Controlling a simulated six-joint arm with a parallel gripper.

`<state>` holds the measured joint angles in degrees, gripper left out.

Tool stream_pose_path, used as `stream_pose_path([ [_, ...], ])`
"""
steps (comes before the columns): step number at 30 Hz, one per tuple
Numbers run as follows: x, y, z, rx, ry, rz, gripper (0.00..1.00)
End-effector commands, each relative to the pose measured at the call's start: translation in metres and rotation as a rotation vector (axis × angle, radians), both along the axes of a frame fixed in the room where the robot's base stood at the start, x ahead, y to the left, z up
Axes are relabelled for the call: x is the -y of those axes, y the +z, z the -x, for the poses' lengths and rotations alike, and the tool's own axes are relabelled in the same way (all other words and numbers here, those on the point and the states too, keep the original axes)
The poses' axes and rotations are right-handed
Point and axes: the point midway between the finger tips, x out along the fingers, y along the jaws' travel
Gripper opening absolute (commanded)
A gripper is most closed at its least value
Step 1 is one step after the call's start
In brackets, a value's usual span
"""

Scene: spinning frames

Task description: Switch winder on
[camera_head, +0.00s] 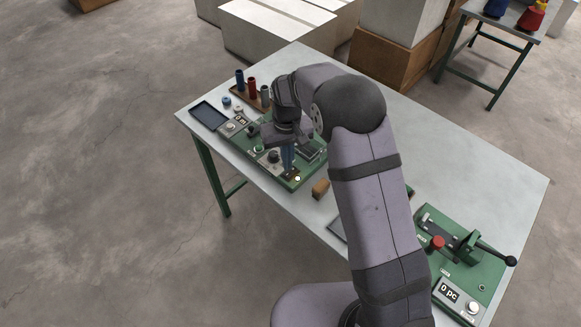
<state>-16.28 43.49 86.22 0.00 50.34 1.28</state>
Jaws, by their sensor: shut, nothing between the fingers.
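A green-based machine (313,169), which looks like the winder, sits at the left part of the table. It carries a dark round knob (273,156), a green button (259,149), a grey unit with a small display (235,125) and a bright white spot (297,179) near its front corner. My gripper and wrist hide part of the machine.
A dark tray (208,115) and a rack with blue, red and grey spools (252,89) stand at the table's far left. Another green machine with a lever (468,246) stands at the right. The table's (505,178) right rear is clear.

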Motion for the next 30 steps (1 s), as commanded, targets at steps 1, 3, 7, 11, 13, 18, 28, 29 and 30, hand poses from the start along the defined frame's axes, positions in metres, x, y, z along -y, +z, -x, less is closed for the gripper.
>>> stream_pose_path([
  [1,0.000,0.007,0.000,0.001,0.000,0.000,0.00],
  [3,0.000,0.012,0.000,0.000,0.000,0.000,0.00],
  [7,0.000,0.022,0.000,0.000,0.000,0.000,0.00],
  [11,0.000,0.030,0.000,0.001,0.000,0.000,0.00],
  [13,0.000,0.034,0.000,0.001,0.000,0.000,0.00],
  [18,0.000,0.035,0.000,0.001,0.000,0.000,0.00],
  [28,0.000,0.035,0.000,0.001,0.000,0.000,0.00],
  [29,0.000,0.035,0.000,0.001,0.000,0.000,0.00],
  [30,0.000,0.035,0.000,0.001,0.000,0.000,0.00],
])
